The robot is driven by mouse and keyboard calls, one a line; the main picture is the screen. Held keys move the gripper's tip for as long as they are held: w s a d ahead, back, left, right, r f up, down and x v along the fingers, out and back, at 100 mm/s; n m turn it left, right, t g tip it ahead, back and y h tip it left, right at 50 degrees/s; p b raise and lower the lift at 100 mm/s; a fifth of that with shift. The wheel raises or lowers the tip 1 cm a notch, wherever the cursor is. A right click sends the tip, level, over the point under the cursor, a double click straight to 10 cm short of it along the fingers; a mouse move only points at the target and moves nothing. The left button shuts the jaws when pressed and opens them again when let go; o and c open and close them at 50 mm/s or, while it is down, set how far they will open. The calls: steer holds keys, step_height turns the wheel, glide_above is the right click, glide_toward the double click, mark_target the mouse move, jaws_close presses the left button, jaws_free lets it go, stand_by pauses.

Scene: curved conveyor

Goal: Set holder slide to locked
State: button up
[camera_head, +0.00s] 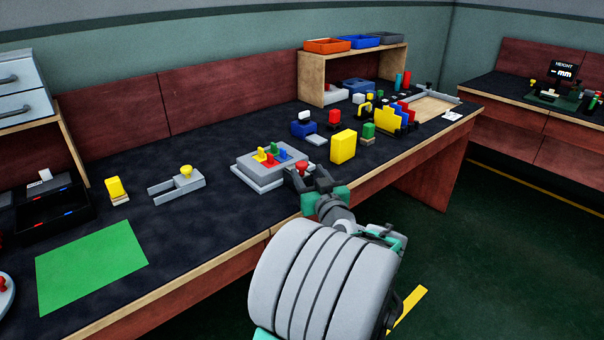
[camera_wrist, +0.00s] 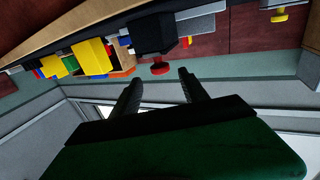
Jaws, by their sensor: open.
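No part is labelled as the holder slide, so I cannot tell which one it is. A red knob (camera_head: 301,167) stands on a dark block at the bench's front edge, beside the grey board of coloured pieces. In the wrist view, the red knob (camera_wrist: 160,69) hangs from the black block (camera_wrist: 154,34) in the inverted picture. My gripper (camera_wrist: 159,75) is open and empty, its fingers pointing toward the red knob, which appears between the tips. Contact cannot be told. A grey forked fixture (camera_head: 163,190) with a yellow knob (camera_head: 186,170) lies farther left on the bench.
The grey board (camera_head: 245,173) is just left of my gripper. A yellow block (camera_head: 343,146) and several small blocks stand to the right. A green mat (camera_head: 90,265) lies at the left front.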

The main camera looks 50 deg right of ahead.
mark_target(304, 166)
steer(key=x, duration=0.6)
jaws_close()
stand_by(0.4)
stand_by(0.9)
